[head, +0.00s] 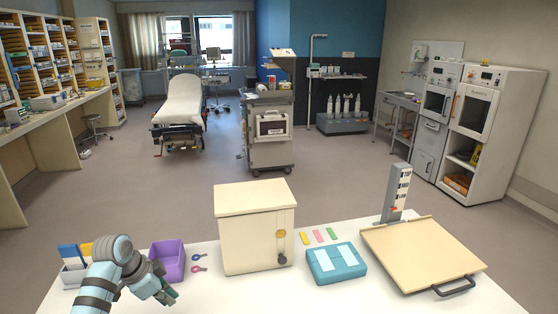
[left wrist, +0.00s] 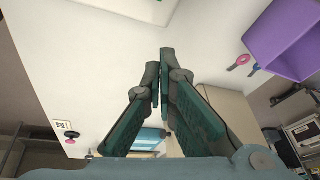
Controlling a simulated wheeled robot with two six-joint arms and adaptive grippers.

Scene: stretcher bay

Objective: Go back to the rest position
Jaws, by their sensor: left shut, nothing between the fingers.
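My left gripper (head: 170,296) is over the front left of the white table (head: 222,296), in front of the purple bin (head: 168,262). In the left wrist view its two fingers (left wrist: 164,62) meet at the tips with nothing between them. The purple bin also shows at the upper right of that view (left wrist: 287,38). My right gripper is in neither view.
A cream box (head: 250,236) stands mid-table, right of two small ring-handled items (head: 199,263). A blue case (head: 336,263), coloured strips (head: 318,236) and a wooden board (head: 422,252) with a black handle lie farther right. A grey holder (head: 73,273) is beside my left arm.

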